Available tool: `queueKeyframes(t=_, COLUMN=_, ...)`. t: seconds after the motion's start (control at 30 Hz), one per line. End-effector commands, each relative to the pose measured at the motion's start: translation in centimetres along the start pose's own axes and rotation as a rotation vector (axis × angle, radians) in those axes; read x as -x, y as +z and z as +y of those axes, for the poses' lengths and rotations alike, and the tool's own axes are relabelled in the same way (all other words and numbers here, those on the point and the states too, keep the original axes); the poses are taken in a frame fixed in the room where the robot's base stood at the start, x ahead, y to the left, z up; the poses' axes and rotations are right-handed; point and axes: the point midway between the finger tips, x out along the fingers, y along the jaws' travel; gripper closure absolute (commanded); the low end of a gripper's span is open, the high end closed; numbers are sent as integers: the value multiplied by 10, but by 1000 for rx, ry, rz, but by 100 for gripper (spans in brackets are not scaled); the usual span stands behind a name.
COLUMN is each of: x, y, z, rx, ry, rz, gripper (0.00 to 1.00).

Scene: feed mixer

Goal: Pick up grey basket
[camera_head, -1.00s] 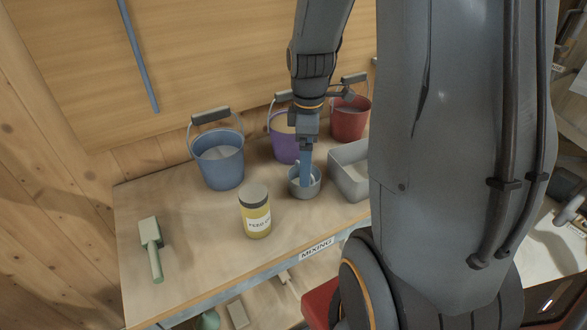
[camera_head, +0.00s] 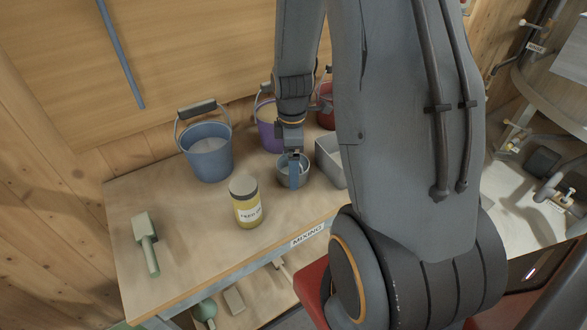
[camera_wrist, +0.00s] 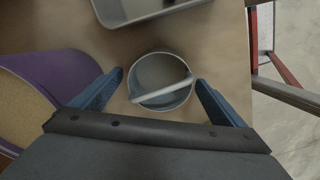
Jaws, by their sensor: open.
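A small round grey pot (camera_head: 285,178) stands on the wooden bench; in the wrist view the pot (camera_wrist: 150,101) is seen from above with a pale bar across its opening. A grey rectangular open container (camera_head: 328,165) stands just right of it, partly hidden by my arm; its rim shows at the top of the wrist view (camera_wrist: 150,17). I cannot tell which of the two is the grey basket. My gripper (camera_head: 295,180) is open, its blue fingers (camera_wrist: 159,77) on either side of the round pot. Contact with the pot cannot be told.
A blue bucket (camera_head: 208,160), a purple bucket (camera_head: 268,138) and a red bucket (camera_head: 325,117) stand along the back. A yellow jar (camera_head: 246,212) with a grey lid stands in front. The bench's left middle is clear.

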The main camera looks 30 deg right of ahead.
Motion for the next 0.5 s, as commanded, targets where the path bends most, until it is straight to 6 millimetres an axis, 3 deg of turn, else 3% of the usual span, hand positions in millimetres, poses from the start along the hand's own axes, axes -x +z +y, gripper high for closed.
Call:
queueKeyframes(t=0.3, x=-4, y=0, z=0, rx=-1, ry=1, rz=0, gripper=6)
queueKeyframes(t=0.5, x=-4, y=0, z=0, rx=-1, ry=1, rz=0, gripper=38)
